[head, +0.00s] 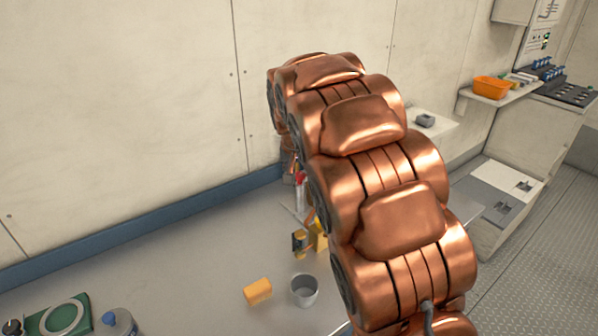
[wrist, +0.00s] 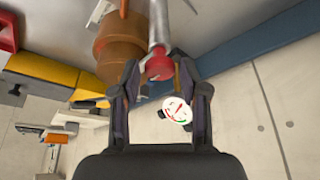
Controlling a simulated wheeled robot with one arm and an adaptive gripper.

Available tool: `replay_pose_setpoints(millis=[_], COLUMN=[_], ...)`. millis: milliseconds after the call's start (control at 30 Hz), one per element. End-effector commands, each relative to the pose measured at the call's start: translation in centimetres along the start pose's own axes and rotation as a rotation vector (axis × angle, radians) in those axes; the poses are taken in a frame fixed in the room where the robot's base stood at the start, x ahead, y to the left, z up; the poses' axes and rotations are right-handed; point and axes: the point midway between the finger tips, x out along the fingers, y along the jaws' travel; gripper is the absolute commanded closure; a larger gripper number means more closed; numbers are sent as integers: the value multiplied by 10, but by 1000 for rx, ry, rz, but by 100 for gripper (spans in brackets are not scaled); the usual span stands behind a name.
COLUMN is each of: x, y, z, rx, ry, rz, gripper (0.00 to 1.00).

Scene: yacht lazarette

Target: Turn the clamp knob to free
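In the wrist view, a red knob-like end (wrist: 159,66) sits on a pale grey rod (wrist: 158,22), between the fingertips of my gripper (wrist: 157,76). I take it for the clamp knob. The fingers are spread with visible gaps on both sides of it, so my gripper looks open and not touching it. A brown cylindrical body (wrist: 117,48) stands close to the left finger. A round white gauge (wrist: 177,109) with red and green marks shows between the fingers, farther off. In the head view, my copper arm hides the gripper and most of this area; red and white parts (head: 300,185) show beside it.
The bench (head: 200,265) holds a yellow block (head: 258,291), a grey cup (head: 303,290), a yellow item (head: 319,237), a blue-capped bottle (head: 120,323) and a green item (head: 62,315). The wall (head: 120,100) rises behind. The bench's middle left is clear.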

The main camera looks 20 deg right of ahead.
Motion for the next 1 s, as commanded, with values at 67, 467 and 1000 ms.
replay_pose_setpoints(millis=[67,467,1000], x=[0,0,3], y=[0,0,1], z=[0,0,2], rx=[0,-1,-208], ry=[0,-1,-1], rz=[0,0,-89], gripper=[67,100,100])
